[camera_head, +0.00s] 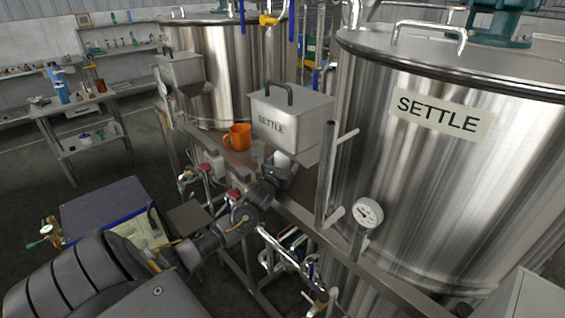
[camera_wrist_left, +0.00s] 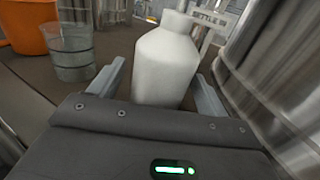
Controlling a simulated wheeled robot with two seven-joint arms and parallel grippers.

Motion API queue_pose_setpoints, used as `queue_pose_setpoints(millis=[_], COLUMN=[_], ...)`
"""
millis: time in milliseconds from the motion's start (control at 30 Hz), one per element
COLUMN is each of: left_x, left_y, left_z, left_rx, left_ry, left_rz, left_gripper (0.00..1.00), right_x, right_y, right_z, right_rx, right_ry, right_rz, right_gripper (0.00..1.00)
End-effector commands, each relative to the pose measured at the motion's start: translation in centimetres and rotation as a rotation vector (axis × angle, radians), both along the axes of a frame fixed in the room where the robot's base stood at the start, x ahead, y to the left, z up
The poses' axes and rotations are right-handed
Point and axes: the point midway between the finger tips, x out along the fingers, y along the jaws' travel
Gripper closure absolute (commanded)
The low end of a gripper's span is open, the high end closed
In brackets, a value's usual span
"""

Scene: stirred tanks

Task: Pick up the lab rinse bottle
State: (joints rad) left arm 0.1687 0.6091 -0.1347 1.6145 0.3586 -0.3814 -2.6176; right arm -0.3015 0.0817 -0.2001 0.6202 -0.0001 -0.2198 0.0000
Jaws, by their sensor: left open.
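The lab rinse bottle is a white bottle (camera_wrist_left: 166,62) standing upright on a brown shelf (camera_wrist_left: 112,45) in the left wrist view. In the head view a small white part of the bottle (camera_head: 283,158) shows below the grey SETTLE box, just beyond my gripper. My left gripper (camera_head: 279,171) is open, with one finger on each side of the bottle's lower body. Gaps seem to show between fingers and bottle. The bottle's base is hidden by the gripper body. My right gripper is not in view.
A clear glass beaker (camera_wrist_left: 73,50) and an orange mug (camera_head: 238,137) stand left of the bottle. The grey SETTLE box (camera_head: 290,122) hangs close above it. A large steel tank (camera_head: 450,170) rises at the right. A vertical post (camera_head: 325,180) and gauge (camera_head: 368,213) stand right of the gripper.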

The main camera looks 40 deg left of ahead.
Motion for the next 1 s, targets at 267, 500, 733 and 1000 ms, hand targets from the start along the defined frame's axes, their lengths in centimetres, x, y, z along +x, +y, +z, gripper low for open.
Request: queue_pose_setpoints(millis=[267, 500, 733, 1000], left_x=[0.0, 0.0, 0.0, 0.0], left_y=[0.0, 0.0, 0.0, 0.0], left_z=[0.0, 0.0, 0.1, 1.5], left_rx=[0.0, 0.0, 0.001, 0.003], left_ry=[0.0, 0.0, -0.003, -0.005], left_rz=[0.0, 0.0, 0.0, -0.002], left_gripper=[0.45, 0.77, 0.79, 0.79], right_x=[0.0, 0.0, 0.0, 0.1], right_y=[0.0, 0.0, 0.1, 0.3], right_z=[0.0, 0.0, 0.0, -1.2], right_rx=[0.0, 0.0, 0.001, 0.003], right_ry=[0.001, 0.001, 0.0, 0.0], right_rz=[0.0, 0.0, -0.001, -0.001], right_gripper=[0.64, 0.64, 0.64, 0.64])
